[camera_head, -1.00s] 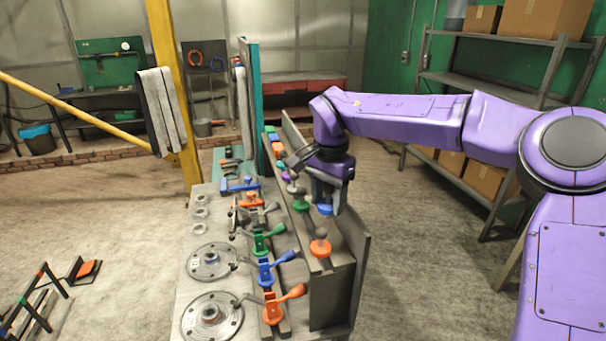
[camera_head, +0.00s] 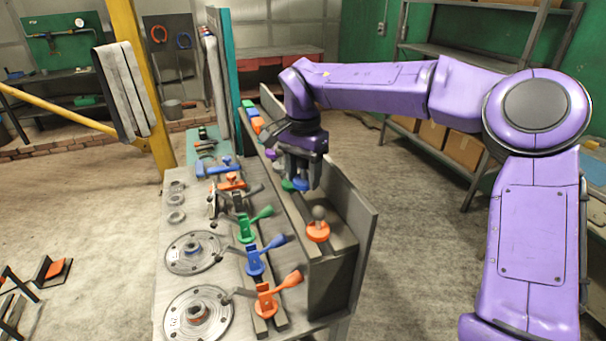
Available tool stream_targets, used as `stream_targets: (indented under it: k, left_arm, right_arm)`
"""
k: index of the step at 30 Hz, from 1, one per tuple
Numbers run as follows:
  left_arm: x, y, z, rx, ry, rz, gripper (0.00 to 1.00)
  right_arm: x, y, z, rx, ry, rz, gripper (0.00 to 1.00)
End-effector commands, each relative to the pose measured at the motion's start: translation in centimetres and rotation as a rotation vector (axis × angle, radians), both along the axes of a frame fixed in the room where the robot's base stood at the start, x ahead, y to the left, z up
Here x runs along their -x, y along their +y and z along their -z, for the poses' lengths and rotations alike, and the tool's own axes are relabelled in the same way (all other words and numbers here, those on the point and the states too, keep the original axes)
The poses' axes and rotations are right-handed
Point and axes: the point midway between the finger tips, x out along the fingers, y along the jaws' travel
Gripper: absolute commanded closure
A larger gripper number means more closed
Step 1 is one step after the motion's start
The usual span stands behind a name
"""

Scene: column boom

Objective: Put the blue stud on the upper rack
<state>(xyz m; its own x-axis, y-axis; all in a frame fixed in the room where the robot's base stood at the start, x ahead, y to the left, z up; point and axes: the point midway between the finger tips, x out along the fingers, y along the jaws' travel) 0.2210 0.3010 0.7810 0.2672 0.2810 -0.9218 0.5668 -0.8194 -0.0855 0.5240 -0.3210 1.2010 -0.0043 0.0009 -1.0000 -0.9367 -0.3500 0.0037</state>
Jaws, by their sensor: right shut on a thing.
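My right gripper (camera_head: 300,178) points down over the raised rack (camera_head: 330,212), shut on the blue stud (camera_head: 301,185). Only the blue lower part of the stud shows below the fingers. I cannot tell whether the stud touches the rack. An orange stud (camera_head: 318,232) with a grey ball top stands on the rack's near end. A green stud (camera_head: 287,185) is partly hidden just left of the blue one. A purple stud (camera_head: 271,153) and several coloured pieces stand farther back. My left gripper is not in view.
Left of the raised rack, a lower bench holds toggle clamps in green (camera_head: 247,228), blue (camera_head: 256,260) and orange (camera_head: 266,298). Two round flanges (camera_head: 193,252) lie beside them. A grey panel (camera_head: 352,220) edges the rack's right side. A yellow post (camera_head: 143,90) stands at left.

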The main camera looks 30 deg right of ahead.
Motion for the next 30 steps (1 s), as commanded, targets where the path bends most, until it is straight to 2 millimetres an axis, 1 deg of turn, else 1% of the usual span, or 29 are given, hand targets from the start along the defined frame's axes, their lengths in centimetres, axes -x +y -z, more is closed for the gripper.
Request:
stream_targets:
  k: [1, 5, 7, 17, 25, 30]
  left_arm:
    - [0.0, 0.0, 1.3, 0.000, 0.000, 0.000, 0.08]
    - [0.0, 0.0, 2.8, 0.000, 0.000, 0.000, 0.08]
    - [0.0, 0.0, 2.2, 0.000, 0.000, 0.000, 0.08]
    - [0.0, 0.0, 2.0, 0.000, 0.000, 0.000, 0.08]
    - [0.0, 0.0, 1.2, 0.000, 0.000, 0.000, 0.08]
    - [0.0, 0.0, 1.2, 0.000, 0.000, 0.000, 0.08]
  right_arm:
    - [0.0, 0.0, 1.1, 0.001, -0.003, 0.000, 0.80]
    - [-0.1, 0.1, 2.3, 0.000, -0.002, -0.001, 0.80]
    - [-0.1, 0.1, 1.7, 0.000, -0.003, -0.001, 0.80]
    - [0.0, 0.1, 1.6, 0.000, -0.001, -0.001, 0.80]
    - [-0.1, 0.4, 1.5, -0.001, -0.001, -0.002, 0.80]
    - [-0.1, 0.4, 1.7, -0.001, -0.002, -0.001, 0.80]
